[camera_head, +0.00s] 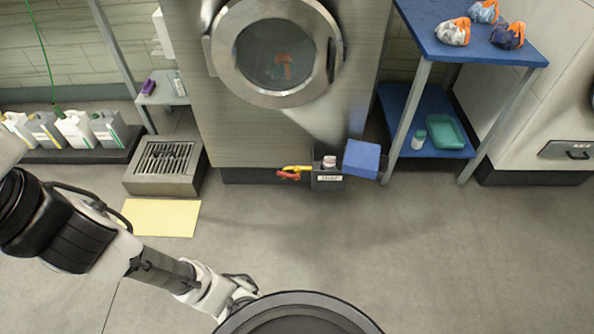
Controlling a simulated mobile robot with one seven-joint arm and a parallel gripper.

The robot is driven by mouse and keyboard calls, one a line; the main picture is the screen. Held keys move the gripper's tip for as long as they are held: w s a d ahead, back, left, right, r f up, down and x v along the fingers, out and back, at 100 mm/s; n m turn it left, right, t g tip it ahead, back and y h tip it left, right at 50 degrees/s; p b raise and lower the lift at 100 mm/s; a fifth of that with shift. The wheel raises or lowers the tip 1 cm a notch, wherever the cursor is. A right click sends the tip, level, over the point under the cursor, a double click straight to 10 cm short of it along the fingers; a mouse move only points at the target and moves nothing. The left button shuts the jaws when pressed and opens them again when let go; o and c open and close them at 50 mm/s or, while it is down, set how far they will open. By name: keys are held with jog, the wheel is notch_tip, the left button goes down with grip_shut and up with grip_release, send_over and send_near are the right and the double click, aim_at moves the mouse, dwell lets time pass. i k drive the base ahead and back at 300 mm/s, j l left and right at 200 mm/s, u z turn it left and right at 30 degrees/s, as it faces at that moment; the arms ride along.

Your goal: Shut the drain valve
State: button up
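A small valve with a yellow body and a red handle (289,175) sticks out to the left, low at the front of a steel front-loading machine (200,110). It joins a dark grey box (328,183) with a white label too small to read. The handle's exact angle is hard to make out. My arm reaches in from the left, and my gripper (240,290) is low in the picture, well below and left of the valve and apart from it. Its fingers are small and partly hidden by my round base, so its opening does not show.
A blue panel (362,158) sits right of the grey box. A grated drain block (165,165) and yellow mat (161,217) lie left. A blue table (470,48) holding bundles stands right; several jugs (75,130) stand far left. The middle floor is clear.

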aim_at(296, 177)
jog(key=i+j, duration=0.2)
jog(key=i, duration=0.15)
jog(key=i+j, duration=0.15)
jog(key=i, duration=0.7)
